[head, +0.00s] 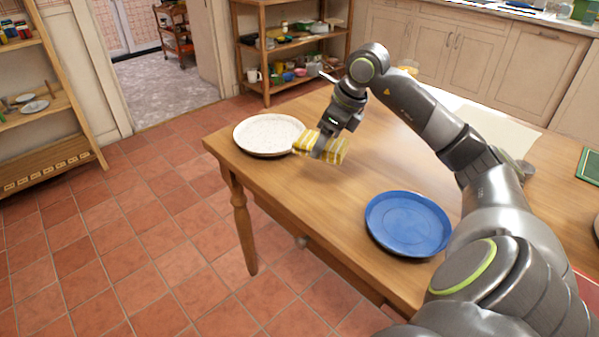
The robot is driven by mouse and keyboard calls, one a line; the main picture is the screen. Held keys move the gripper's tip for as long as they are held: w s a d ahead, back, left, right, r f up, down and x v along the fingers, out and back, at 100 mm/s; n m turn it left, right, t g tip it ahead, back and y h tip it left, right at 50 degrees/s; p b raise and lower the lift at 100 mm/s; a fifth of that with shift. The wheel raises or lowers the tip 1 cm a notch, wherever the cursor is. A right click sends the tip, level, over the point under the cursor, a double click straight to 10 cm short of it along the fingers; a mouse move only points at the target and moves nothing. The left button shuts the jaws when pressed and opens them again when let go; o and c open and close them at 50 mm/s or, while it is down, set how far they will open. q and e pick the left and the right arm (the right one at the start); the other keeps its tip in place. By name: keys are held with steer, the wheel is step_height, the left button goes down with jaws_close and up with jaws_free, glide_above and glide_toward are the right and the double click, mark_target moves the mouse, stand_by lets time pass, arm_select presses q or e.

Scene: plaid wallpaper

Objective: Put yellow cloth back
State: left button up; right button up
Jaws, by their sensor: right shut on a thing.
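The yellow cloth (333,150), striped yellow and white, is on or just above the wooden table near its far left end. My right gripper (318,149) is shut on it, reaching down from above. The cloth's left edge is close to the white speckled plate (268,133); I cannot tell whether they touch. My left gripper is not in view.
A blue plate (408,224) lies near the front edge of the wooden table (330,208). A pale sheet (497,128) lies at the right, partly behind my arm. An open shelf (285,50) with dishes stands beyond the table. The tiled floor at left is clear.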

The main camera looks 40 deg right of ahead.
steer(key=f, duration=0.5)
steer(key=shift+s+d, duration=0.1)
steer(key=shift+s, duration=0.1)
steer(key=shift+w+f+b, duration=0.1)
steer(key=shift+f+b, duration=0.2)
steer(key=shift+f, duration=1.95)
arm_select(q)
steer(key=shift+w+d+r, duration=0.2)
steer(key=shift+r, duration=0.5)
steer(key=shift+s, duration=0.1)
arm_select(e)
steer(key=shift+f, duration=0.1)
steer(key=o, duration=0.9)
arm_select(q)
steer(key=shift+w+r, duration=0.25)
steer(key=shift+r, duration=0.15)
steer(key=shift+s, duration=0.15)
